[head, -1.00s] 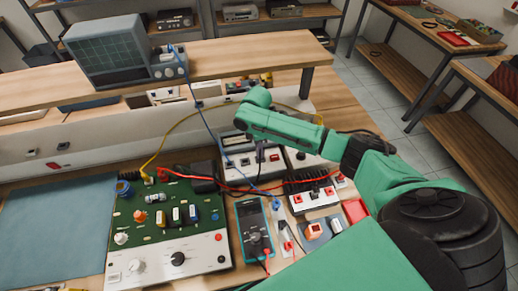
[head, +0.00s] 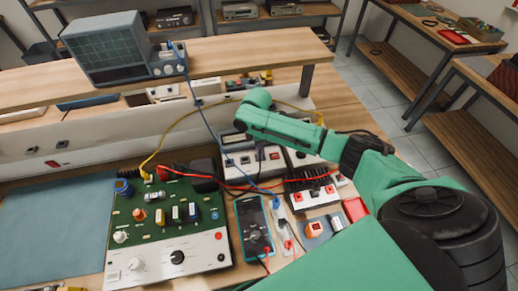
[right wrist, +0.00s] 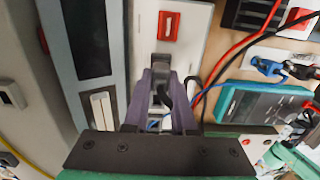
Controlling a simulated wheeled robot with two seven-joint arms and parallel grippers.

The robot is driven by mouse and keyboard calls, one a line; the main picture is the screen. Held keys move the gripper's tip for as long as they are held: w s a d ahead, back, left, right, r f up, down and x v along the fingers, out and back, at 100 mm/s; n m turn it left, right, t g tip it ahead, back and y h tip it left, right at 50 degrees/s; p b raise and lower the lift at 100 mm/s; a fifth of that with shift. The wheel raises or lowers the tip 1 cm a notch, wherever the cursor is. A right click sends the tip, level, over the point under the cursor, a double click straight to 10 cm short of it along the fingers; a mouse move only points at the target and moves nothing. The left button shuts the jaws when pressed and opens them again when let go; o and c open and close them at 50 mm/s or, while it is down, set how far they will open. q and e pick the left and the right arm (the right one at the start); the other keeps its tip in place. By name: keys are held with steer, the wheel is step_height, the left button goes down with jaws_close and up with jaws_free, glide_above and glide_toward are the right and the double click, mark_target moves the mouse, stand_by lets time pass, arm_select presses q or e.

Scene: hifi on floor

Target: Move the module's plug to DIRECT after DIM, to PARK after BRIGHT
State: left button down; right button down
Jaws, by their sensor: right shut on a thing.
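The green circuit-board module (head: 180,215) with a white front panel stands on the bench in the head view, with a yellow and a red lead at its back edge. My right gripper (right wrist: 164,85) is shut on a dark plug (right wrist: 163,76) at a pale panel (right wrist: 187,60) in the right wrist view. A dark cable runs from the plug. I cannot tell whether the plug is fully seated. A red rectangular part (right wrist: 170,26) sits on the panel just beyond it. Labels are too small to read. My left gripper is out of view.
A teal multimeter (head: 252,222) stands right of the module, with red and blue leads crossing nearby. A white box with red parts (head: 315,198) is to its right. An oscilloscope (head: 115,50) sits on the shelf behind. A blue-grey mat (head: 55,230) at left is clear.

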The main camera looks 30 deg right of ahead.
steer(key=shift+f, duration=0.25)
stand_by(0.6)
steer(key=c, duration=0.7)
jaws_free()
steer(key=shift+o, duration=0.2)
step_height(320, 180, up, 20)
steer(key=p, duration=0.4)
steer(key=shift+a+f, duration=0.2)
steer(key=shift+f, duration=0.05)
steer(key=shift+w, duration=0.1)
